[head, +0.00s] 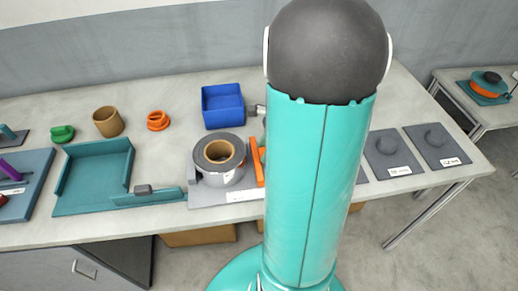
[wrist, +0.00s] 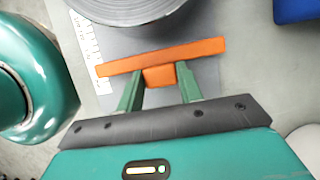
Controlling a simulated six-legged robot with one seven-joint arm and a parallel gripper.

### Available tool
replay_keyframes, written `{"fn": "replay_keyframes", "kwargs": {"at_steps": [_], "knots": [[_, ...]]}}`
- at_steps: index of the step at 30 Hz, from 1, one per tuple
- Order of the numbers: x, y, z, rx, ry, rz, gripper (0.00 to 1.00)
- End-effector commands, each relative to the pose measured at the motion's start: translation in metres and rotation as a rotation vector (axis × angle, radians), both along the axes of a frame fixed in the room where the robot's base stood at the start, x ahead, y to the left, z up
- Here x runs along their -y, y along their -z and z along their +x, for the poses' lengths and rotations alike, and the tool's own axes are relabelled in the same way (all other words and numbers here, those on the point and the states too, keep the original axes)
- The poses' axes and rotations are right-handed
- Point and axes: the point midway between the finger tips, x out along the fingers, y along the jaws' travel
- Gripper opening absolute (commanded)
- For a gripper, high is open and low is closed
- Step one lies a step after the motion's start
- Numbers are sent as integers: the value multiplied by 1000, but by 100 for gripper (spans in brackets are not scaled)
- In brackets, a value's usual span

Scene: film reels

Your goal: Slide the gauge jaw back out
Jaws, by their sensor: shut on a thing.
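The orange gauge jaw (head: 257,169) stands on a grey gauge plate (head: 208,197), to the right of a grey film reel (head: 205,173) with a tan core. In the wrist view the jaw is a long orange bar (wrist: 200,48) with a short block behind it. My gripper (wrist: 160,76) has its two green fingers on either side of that block and is shut on it. A narrow strip of grey plate shows between the bar and the reel (wrist: 150,10). A white scale (wrist: 88,50) runs along the plate's edge. My arm hides part of the jaw and plate in the head view.
A blue bin (head: 222,107) stands behind the gauge. A teal tray (head: 95,180) lies left of it, with a brown cup (head: 108,121) and an orange piece (head: 158,120) behind. Grey labelled plates (head: 391,154) lie to the right of my arm.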

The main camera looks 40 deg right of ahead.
Motion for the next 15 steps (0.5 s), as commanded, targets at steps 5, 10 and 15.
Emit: {"fn": "replay_keyframes", "kwargs": {"at_steps": [5,10,15], "knots": [[25,0,-16,2,3,-1,0],[29,-1,-19,1,2,-2,0],[30,-1,-20,1,3,-4,40]]}}
